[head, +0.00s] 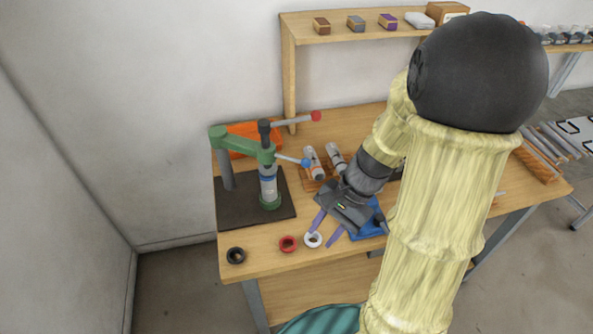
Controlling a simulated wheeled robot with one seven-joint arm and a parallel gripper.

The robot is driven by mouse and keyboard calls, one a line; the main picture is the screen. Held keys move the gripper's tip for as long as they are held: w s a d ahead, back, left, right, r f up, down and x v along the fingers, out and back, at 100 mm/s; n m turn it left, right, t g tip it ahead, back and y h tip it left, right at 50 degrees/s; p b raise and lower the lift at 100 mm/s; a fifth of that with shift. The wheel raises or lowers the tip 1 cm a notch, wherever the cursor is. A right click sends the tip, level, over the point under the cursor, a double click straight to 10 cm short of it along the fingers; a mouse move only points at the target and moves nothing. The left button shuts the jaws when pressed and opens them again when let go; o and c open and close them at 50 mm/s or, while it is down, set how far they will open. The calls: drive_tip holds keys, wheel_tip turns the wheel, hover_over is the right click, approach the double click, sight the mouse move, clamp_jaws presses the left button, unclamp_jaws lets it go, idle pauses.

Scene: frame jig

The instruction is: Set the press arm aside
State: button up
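The press arm (234,142) is a green bar on a grey post (226,168) that stands on a dark base plate (231,208). Its right end lies over a clear cylinder with a blue band (268,184) in a green cup (270,202). A lever with a red knob (316,116) and one with a blue knob (306,162) reach right from the press head (265,150). My gripper (326,231) is to the right of the press, apart from it, low over the table's front. Its two purple fingers are spread apart with nothing seen held between them.
A black ring (236,256), a red ring (288,244) and a white ring (313,240) lie along the table's front edge (262,268). Two white cylinders (313,162) lie behind my gripper. An orange bin (240,136) stands behind the press. A shelf (335,42) rises at the back.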

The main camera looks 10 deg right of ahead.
drive_tip(key=w+d+f+m+t+y+b, duration=0.2)
drive_tip(key=w+d+m+t+y+b, duration=0.15)
drive_tip(key=w+m+y, duration=0.3)
drive_tip(key=m+t+y+b, duration=0.2)
drive_tip(key=m+t+b, duration=0.2)
drive_tip(key=m+t, duration=0.4)
approach(301, 161)
drive_tip(key=f+v, duration=0.1)
drive_tip(key=v, duration=0.5)
drive_tip(key=shift+w+d+n, duration=0.15)
drive_tip(key=shift+n, duration=0.1)
drive_tip(key=p+x, duration=0.1)
drive_tip(key=x, duration=0.7)
drive_tip(key=p+x, duration=0.1)
drive_tip(key=x, duration=0.8)
drive_tip(key=shift+w+r, duration=0.2)
drive_tip(key=shift+w, duration=0.05)
drive_tip(key=shift+c, duration=0.4)
clamp_jaws()
